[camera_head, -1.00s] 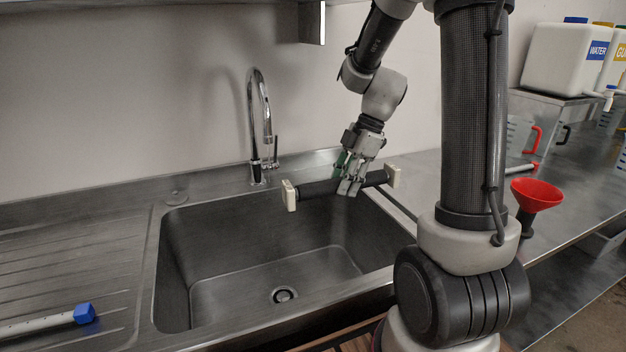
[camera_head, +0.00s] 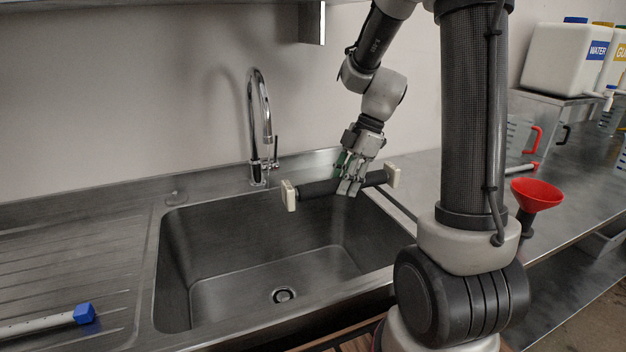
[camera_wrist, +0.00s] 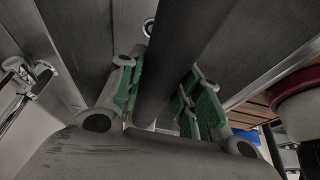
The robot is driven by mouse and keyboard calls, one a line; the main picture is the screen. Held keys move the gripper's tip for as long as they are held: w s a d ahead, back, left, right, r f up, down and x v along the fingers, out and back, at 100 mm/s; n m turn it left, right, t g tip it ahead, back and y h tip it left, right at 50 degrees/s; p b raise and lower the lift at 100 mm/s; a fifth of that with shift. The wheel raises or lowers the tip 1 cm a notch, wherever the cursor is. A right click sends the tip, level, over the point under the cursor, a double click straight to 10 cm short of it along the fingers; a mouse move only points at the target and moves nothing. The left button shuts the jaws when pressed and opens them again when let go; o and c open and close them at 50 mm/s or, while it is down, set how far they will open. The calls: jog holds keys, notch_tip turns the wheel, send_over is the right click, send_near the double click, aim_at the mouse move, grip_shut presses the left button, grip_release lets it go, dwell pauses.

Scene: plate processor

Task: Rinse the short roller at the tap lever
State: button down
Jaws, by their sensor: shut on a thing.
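The short roller is a dark cylinder (camera_head: 319,189) with cream end blocks. My gripper (camera_head: 350,188) is shut on it near its middle-right part and holds it level above the back right of the sink. In the wrist view the dark roller (camera_wrist: 182,50) runs between my green-padded fingers (camera_wrist: 160,95). The tap (camera_head: 262,120) is a tall chrome gooseneck behind the sink, left of the roller. Its lever (camera_head: 275,150) stands on the right side of the tap body. The roller's left end block is apart from the tap, in front and to the right of it. No water stream shows.
The steel sink (camera_head: 215,262) is empty, with a drain (camera_head: 283,294) in its floor. A blue-ended tube (camera_head: 60,320) lies on the left drainboard. A red funnel (camera_head: 537,193) and white canisters (camera_head: 565,58) stand on the right. A shelf edge (camera_head: 240,5) hangs above.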

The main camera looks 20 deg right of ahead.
jog(key=s+d+r, duration=0.3)
jog(key=r, duration=0.1)
jog(key=shift+s+d, duration=0.25)
jog(key=shift+d, duration=0.05)
dwell(0.9)
